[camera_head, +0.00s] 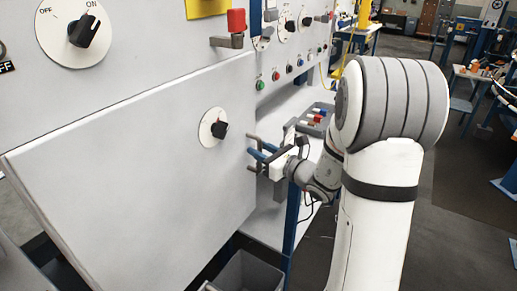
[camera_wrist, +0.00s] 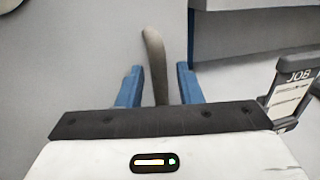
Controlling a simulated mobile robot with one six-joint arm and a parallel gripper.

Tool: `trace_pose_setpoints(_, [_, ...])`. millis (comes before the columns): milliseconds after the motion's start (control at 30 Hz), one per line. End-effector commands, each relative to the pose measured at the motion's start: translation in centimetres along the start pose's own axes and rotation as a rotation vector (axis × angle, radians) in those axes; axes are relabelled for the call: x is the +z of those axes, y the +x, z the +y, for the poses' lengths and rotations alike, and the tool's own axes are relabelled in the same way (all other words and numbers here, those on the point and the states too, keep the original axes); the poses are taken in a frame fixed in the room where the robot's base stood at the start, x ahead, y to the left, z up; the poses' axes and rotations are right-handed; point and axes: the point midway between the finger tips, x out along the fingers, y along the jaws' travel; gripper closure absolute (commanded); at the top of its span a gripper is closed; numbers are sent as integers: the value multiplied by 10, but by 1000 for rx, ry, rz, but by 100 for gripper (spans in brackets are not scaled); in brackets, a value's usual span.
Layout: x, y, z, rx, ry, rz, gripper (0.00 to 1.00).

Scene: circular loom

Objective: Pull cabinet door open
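The cabinet door (camera_head: 130,185) is a large light-grey panel at the left of the head view, with a black knob on a white dial (camera_head: 219,130) near its right side. Whether the door is ajar is not clear. A brown-grey handle (camera_head: 252,168) stands out at the door's right edge. My gripper (camera_head: 258,150) is at this handle. In the wrist view, the handle (camera_wrist: 153,50) runs between the two blue fingers of my gripper (camera_wrist: 158,82), with gaps on both sides. The fingers are open around it, not clamped.
Above the door is a panel with an ON/OFF dial (camera_head: 75,32) and a red-topped lever (camera_head: 236,27). A grey bin (camera_head: 247,272) stands below. A shelf with a tray (camera_head: 316,119) lies behind my gripper. Open floor (camera_head: 450,220) lies to the right.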

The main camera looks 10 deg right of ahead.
Motion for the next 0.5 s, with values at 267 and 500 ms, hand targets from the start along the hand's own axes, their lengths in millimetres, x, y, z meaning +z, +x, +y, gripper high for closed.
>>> trace_pose_setpoints(267, [0, 7, 0, 0, -1, 0, 68])
trace_pose_setpoints(500, [0, 7, 1, 1, -1, 0, 80])
